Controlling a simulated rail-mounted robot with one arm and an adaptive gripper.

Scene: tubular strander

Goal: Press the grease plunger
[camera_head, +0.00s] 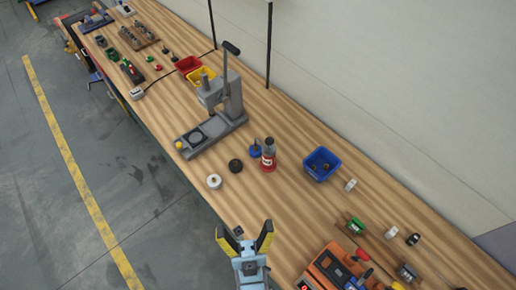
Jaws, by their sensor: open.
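A small upright red container with a grey cylindrical top (268,155) stands on the wooden bench, right of the middle of the view. It looks like the grease pot with its plunger, but the fine parts are too small to tell. My gripper (244,237) is at the bottom of the view, nearer the bench's front edge. Its two yellow-and-black fingers are spread apart with nothing between them. It is apart from the red container, which is up and to the right of it in the picture.
A blue item (255,150), a black disc (235,165) and a white ring (214,181) lie close by. A grey lever press (220,100) stands behind. A blue bin (321,164) is to the right. An orange device (335,270) sits right of my gripper.

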